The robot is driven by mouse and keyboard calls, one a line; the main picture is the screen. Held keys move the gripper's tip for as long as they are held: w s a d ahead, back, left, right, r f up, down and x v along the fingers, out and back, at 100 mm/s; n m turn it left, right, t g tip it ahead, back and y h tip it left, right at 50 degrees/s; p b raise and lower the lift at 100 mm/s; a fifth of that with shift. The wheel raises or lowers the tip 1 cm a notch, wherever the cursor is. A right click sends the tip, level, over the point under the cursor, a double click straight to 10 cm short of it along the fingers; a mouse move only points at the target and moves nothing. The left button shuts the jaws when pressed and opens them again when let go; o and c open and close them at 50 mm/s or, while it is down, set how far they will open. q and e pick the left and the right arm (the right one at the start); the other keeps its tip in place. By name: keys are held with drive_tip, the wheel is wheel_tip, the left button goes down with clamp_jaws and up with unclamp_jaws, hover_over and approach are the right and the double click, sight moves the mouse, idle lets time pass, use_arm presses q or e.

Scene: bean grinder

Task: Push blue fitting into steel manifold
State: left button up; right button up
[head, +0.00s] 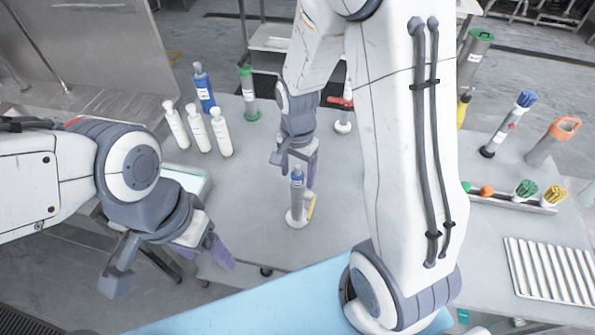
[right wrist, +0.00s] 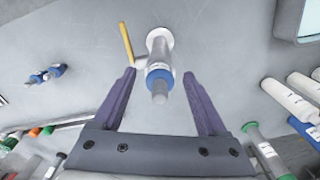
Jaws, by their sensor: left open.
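The steel manifold (head: 296,214) stands upright near the middle of the table. A yellow lever (head: 310,207) is at its side, also visible in the right wrist view (right wrist: 126,42). The blue fitting (head: 297,180) sits on top of the manifold; how deep it sits I cannot tell. My right gripper (head: 299,165) is open, just behind and above the fitting. In the right wrist view the blue fitting (right wrist: 158,78) appears between the spread purple fingers, with a gap on both sides. My left gripper (head: 170,275) is open and empty, off the table's front left.
Several white bottles (head: 198,130) and a blue bottle (head: 203,88) stand at the back left, beside a green-based cylinder (head: 248,95). A tray of coloured parts (head: 510,199) and a ribbed white rack (head: 550,270) lie at the right. The table around the manifold is clear.

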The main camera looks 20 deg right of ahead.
drive_tip(key=shift+r, duration=0.1)
wheel_tip(320, 180, up, 10)
drive_tip(key=shift+r+b, duration=0.15)
drive_tip(key=shift+b, duration=0.35)
idle(0.4)
drive_tip(key=s+a+n, duration=0.6)
drive_tip(key=s+n, duration=0.3)
drive_tip(key=s+a+n+y+b, duration=0.1)
drive_tip(key=s+a+n, duration=0.5)
drive_tip(key=s+n, duration=0.3)
drive_tip(key=shift+a+f, duration=0.2)
